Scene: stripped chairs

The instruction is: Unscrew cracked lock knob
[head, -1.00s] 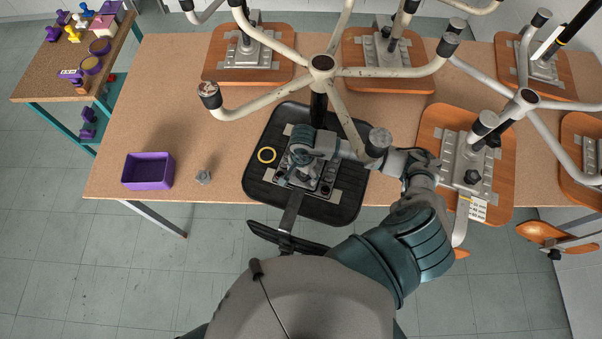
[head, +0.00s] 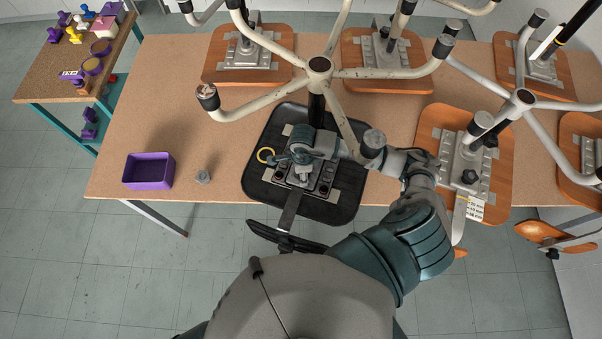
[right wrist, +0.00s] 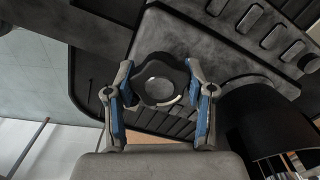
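A dark lobed knob (right wrist: 160,78) with a grey round centre shows in the right wrist view, between the fingertips of my right gripper (right wrist: 160,70). The tips lie close to its sides; I cannot tell whether they press on it. No crack can be made out. In the head view my right gripper (head: 302,162) is over the grey lock plate (head: 325,184) of an upturned chair with a black seat (head: 262,190). The gripper hides part of the plate, and the knob is not clear there. My left gripper is out of view.
A purple bin (head: 148,171) and a small grey knob-like piece (head: 203,177) are on the table (head: 175,90) at left, with clear room around them. Pale chair legs (head: 345,125) pass close above my right arm.

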